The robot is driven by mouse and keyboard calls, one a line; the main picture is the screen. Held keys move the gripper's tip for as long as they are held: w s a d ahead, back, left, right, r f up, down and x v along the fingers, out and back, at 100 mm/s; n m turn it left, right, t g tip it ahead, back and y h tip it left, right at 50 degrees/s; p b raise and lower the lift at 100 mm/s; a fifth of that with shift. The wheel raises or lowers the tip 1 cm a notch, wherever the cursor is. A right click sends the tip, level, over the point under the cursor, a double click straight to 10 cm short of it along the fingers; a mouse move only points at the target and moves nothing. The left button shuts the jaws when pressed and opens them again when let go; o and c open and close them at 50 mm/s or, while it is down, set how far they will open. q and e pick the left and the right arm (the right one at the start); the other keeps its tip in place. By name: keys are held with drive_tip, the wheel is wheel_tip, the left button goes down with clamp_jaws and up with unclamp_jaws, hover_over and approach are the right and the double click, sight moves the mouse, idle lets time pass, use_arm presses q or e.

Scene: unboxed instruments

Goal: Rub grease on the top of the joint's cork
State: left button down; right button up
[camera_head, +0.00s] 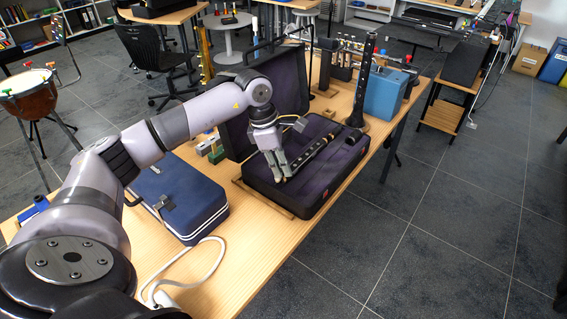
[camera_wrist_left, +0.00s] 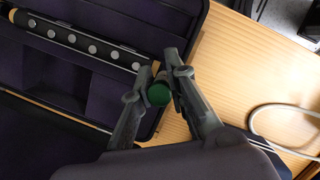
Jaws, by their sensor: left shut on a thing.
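A black instrument joint with silver keys lies in the open dark case (camera_head: 325,190); the joint (camera_head: 318,152) also shows in the wrist view (camera_wrist_left: 90,45). A tan end, which looks like cork, shows at its upper left in the wrist view (camera_wrist_left: 6,22). The joint's other end is close to my left fingertips and partly hidden by a finger. My left gripper (camera_head: 283,172) is shut on a small green-ended piece (camera_wrist_left: 158,93), which looks like the grease stick. Whether it touches the joint I cannot tell. My right gripper is not in view.
A closed blue case (camera_head: 178,200) stands left of the open case, with a white cable (camera_head: 195,272) in front. A black instrument body (camera_head: 363,80) stands upright behind, near a light-blue box (camera_head: 385,95). Bare wood (camera_head: 265,235) shows along the table's front edge.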

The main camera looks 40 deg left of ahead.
use_arm(q)
drive_tip(key=shift+s+a, duration=0.1)
drive_tip(key=shift+s, duration=0.85)
drive_tip(key=shift+r+p, duration=1.9)
drive_tip(key=shift+r, duration=1.05)
wheel_tip(320, 180, up, 3)
drive_tip(key=shift+p, duration=1)
